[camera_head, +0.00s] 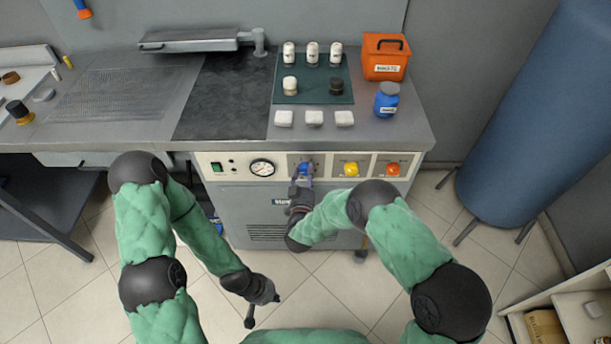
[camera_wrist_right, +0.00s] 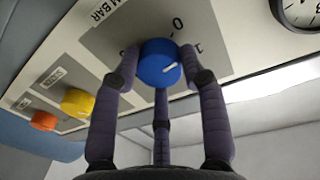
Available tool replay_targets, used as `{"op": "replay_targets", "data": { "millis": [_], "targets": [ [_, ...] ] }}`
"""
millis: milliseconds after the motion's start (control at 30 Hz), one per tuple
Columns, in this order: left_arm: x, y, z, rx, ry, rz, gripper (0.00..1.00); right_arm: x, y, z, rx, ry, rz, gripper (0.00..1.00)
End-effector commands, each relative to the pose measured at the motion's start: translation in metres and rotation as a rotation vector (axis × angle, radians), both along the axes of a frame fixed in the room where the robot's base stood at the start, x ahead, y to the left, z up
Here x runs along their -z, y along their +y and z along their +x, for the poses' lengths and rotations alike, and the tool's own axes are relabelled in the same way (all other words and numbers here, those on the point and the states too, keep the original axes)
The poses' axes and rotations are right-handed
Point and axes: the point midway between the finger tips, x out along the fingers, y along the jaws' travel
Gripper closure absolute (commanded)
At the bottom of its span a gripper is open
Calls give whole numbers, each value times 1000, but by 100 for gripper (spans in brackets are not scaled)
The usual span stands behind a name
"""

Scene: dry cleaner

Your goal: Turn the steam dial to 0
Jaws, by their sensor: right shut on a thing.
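The blue steam dial (camera_head: 305,168) is on the front panel of the steam unit, right of the round gauge. In the right wrist view the same blue dial (camera_wrist_right: 160,63) sits between the fingers of my right gripper (camera_wrist_right: 160,70), which touch its sides. The dial's short white mark slants toward the upper right of that view, nearer the printed 1 than the printed 0. In the head view my right gripper (camera_head: 302,183) partly covers the dial. My left gripper (camera_head: 264,308) hangs low over the floor, empty, with its fingers apart.
A yellow knob (camera_head: 351,169) and an orange knob (camera_head: 393,169) are right of the dial. The pressure gauge (camera_head: 262,168) and a green switch (camera_head: 216,167) are left of it. The worktop (camera_head: 400,135) overhangs the panel. A blue tank (camera_head: 540,120) stands at right.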

Motion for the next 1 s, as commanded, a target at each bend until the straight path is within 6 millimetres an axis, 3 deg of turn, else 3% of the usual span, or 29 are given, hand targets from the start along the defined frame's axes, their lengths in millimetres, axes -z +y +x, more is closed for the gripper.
{"op": "replay_targets", "data": {
  "millis": [500,1000],
  "targets": [
    [6,0,0,0,0,0,100,1,0,0,-1,1,-389,90],
    [6,0,0,0,0,0,100,2,-1,0,-1,2,-498,90]
  ]
}}
